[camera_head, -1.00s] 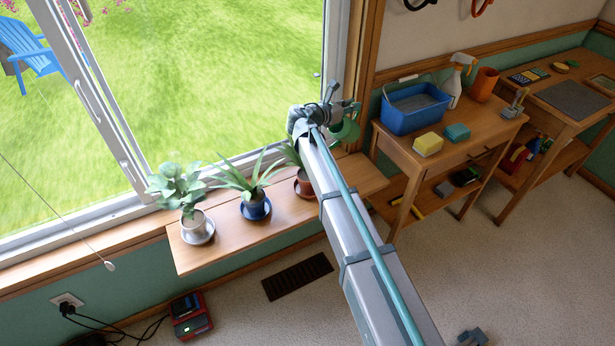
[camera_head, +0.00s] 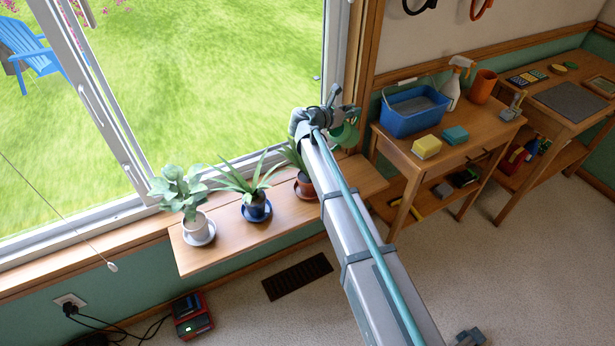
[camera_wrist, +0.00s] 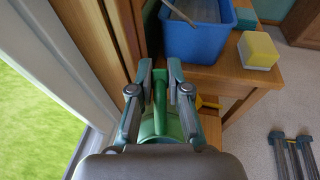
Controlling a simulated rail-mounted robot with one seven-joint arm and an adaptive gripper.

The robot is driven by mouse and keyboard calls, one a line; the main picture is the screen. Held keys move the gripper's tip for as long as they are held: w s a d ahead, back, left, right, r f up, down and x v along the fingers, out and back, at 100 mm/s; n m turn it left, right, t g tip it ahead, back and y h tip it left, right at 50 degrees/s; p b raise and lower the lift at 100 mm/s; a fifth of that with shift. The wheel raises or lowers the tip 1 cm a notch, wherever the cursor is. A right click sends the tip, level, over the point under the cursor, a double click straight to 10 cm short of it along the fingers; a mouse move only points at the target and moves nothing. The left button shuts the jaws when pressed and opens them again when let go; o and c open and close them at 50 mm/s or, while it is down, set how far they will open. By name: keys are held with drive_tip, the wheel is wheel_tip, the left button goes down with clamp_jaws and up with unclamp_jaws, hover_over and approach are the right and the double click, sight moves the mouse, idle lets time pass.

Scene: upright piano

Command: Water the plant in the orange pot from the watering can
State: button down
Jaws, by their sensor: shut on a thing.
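My gripper (camera_head: 333,112) is shut on the green watering can (camera_head: 346,137), above the right part of the window shelf. In the wrist view, my gripper's fingers (camera_wrist: 160,72) stand on both sides of the can's green handle, with the can (camera_wrist: 152,125) partly hidden below them. The spout cannot be made out clearly. The plant in the orange-brown pot (camera_head: 304,187) stands on a saucer at the shelf's right part, left of and below the can. My arm hides part of that pot and its leaves.
The wooden shelf (camera_head: 230,247) also bears a plant in a blue pot (camera_head: 256,207) and one in a white pot (camera_head: 196,225). The window frame (camera_head: 338,60) is close to my gripper. A side table holds a blue bin (camera_head: 405,120), sponges, a spray bottle and an orange cup (camera_head: 482,86).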

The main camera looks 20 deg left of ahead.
drive_tip(key=shift+w+d+f+g+y+p, duration=0.25)
drive_tip(key=shift+w+f+g+p, duration=0.25)
drive_tip(key=shift+p, duration=0.55)
drive_tip(key=shift+w+d+f+g+y+p, duration=0.25)
drive_tip(key=shift+w+f+p, duration=0.25)
drive_tip(key=shift+p, duration=0.5)
drive_tip(key=shift+w+d+f+g+p, duration=0.15)
drive_tip(key=shift+f+g+p, duration=0.3)
drive_tip(key=shift+f, duration=0.35)
drive_tip(key=shift+w+f+y+p, duration=0.2)
drive_tip(key=shift+f+y+p, duration=0.15)
drive_tip(key=shift+p, duration=0.55)
wheel_tip(320, 180, down, 10)
drive_tip(key=w+g+y+p, duration=0.1)
drive_tip(key=g+y+p, duration=0.1)
drive_tip(key=g+p, duration=0.3)
drive_tip(key=p, duration=0.4)
drive_tip(key=shift+d+f, duration=0.15)
drive_tip(key=shift+d, duration=0.25)
drive_tip(key=shift+w+y+p, duration=0.15)
drive_tip(key=shift+y+p, duration=0.1)
drive_tip(key=shift+p, duration=0.05)
drive_tip(key=w+d+r+p, duration=0.2)
drive_tip(key=w+r, duration=0.2)
drive_tip(key=r, duration=0.1)
drive_tip(key=shift+w+d+p, duration=0.2)
drive_tip(key=shift+p, duration=0.1)
